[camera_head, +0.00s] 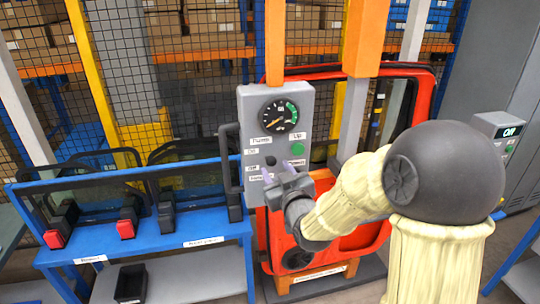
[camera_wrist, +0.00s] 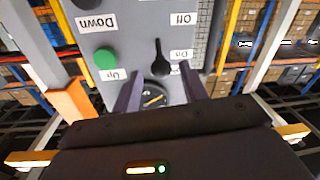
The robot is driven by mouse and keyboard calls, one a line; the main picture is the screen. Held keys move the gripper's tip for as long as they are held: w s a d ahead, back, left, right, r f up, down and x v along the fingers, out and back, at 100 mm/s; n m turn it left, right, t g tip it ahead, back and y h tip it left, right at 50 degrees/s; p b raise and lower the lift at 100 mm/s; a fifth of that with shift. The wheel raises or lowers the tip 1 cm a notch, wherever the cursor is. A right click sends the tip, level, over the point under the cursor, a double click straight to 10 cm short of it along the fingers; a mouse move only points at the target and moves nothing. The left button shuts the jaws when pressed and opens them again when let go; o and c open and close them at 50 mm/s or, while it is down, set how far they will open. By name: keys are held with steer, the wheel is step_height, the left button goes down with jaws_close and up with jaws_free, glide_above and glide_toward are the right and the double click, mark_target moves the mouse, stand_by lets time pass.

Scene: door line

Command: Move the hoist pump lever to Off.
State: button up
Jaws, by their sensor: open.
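The grey hoist panel (camera_head: 276,110) stands upright ahead in the head view. Its black pump lever (camera_wrist: 159,66) shows in the wrist view, which is upside down. The narrow end lies between the On label (camera_wrist: 181,54) and Off label (camera_wrist: 183,19); the wide end points past On toward the gauge (camera_wrist: 154,98). In the head view a small dark part of the lever (camera_head: 270,160) shows above my fingers. My gripper (camera_head: 277,171) is open in front of the panel. In the wrist view its fingers (camera_wrist: 160,88) are on either side of the lever's wide end; contact cannot be told.
A green Up button (camera_head: 297,149) is right of the lever; a Down button (camera_wrist: 108,55) also shows in the wrist view. A red door frame (camera_head: 385,225) stands behind the panel. A grey cabinet (camera_head: 490,60) is right.

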mark_target(270, 160)
steer(key=p+x, duration=0.2)
steer(key=x, duration=0.3)
steer(key=shift+w+a, duration=0.15)
steer(key=shift+w, duration=0.2)
jaws_close()
